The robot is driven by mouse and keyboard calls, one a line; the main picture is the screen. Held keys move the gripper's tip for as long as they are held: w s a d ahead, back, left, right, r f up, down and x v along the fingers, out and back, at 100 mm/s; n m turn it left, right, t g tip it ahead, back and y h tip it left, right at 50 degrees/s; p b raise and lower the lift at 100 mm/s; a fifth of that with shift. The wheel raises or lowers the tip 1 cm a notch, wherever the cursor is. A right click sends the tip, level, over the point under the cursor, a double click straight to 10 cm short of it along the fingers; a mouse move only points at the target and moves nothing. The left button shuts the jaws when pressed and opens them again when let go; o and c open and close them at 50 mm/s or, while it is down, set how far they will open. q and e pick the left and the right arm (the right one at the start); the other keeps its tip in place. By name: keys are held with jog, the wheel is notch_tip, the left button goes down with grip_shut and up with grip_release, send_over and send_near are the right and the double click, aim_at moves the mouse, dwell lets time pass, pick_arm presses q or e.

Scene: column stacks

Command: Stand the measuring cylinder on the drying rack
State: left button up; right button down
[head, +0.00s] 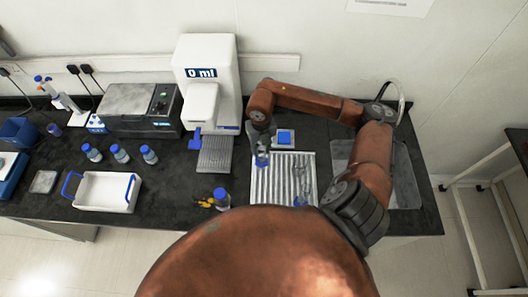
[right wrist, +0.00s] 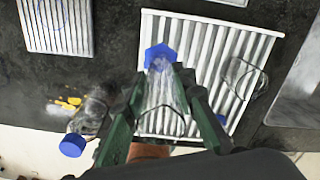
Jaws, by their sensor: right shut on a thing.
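My right gripper (head: 260,146) is shut on the measuring cylinder, a clear tube with a blue six-sided base (head: 262,161). In the right wrist view the measuring cylinder (right wrist: 160,85) lies between the green fingers of my right gripper (right wrist: 168,92), its blue base at the far end. The drying rack (head: 270,190) is a white ribbed panel on the dark bench; it also shows in the right wrist view (right wrist: 205,45). The base appears over the rack's far left part. I cannot tell whether it touches the rack. My left gripper is not in view.
Clear glassware (right wrist: 243,78) occupies the rack's right side. A blue-capped bottle (head: 221,200) and a yellow object (head: 205,203) are left of the rack. A white dispenser (head: 207,75) reading "0 ml" stands behind left, and a small blue-and-white block (head: 284,137) behind the rack.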

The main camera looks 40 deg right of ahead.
aim_at(263, 154)
jog(key=shift+d+f, duration=0.4)
jog(key=shift+f, duration=0.05)
notch_tip(263, 154, down, 3)
jog(key=shift+s+p, duration=0.1)
jog(key=shift+p, duration=0.9)
jog(key=shift+f+b, duration=0.3)
jog(key=shift+f, duration=0.05)
jog(key=c, duration=1.6)
grip_release()
jog(key=shift+r, duration=0.15)
jog(key=shift+r+p, duration=0.15)
jog(key=shift+p, duration=0.15)
notch_tip(263, 154, up, 12)
jog(key=b, duration=0.3)
